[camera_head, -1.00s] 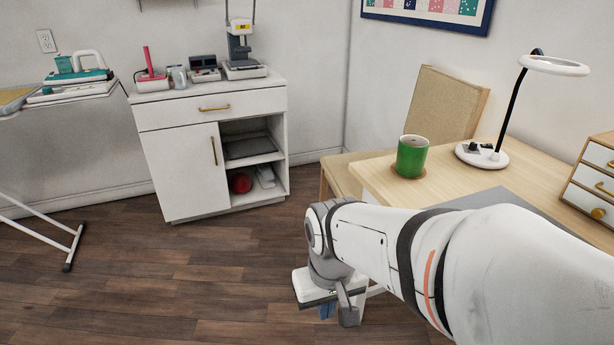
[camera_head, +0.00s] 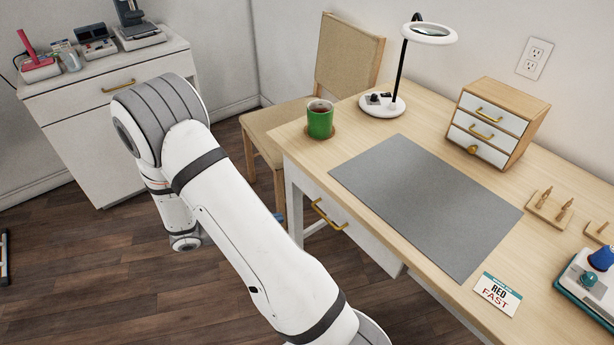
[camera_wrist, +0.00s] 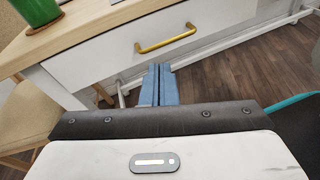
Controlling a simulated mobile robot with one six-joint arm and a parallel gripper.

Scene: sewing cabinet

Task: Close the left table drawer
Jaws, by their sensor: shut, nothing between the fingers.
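The left table drawer (camera_head: 345,222) has a white front with a gold bar handle (camera_head: 328,214), below the table's front edge in the head view. Its front looks about flush under the tabletop, with no open interior showing; a small gap cannot be ruled out. In the wrist view the drawer front (camera_wrist: 105,58) and handle (camera_wrist: 166,40) lie just beyond my gripper (camera_wrist: 160,72). The blue fingers are together and empty, apart from the handle in the picture and pointing toward the drawer's lower part. Whether they touch it I cannot tell. In the head view my arm mostly hides the gripper.
The wooden table (camera_head: 300,150) carries a green mug (camera_head: 320,122) near its left corner, a grey mat (camera_head: 425,200), a lamp (camera_head: 383,106) and a small drawer box (camera_head: 480,140). A chair (camera_head: 262,128) stands left of the table. Dark floor (camera_head: 110,270) is open in front.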

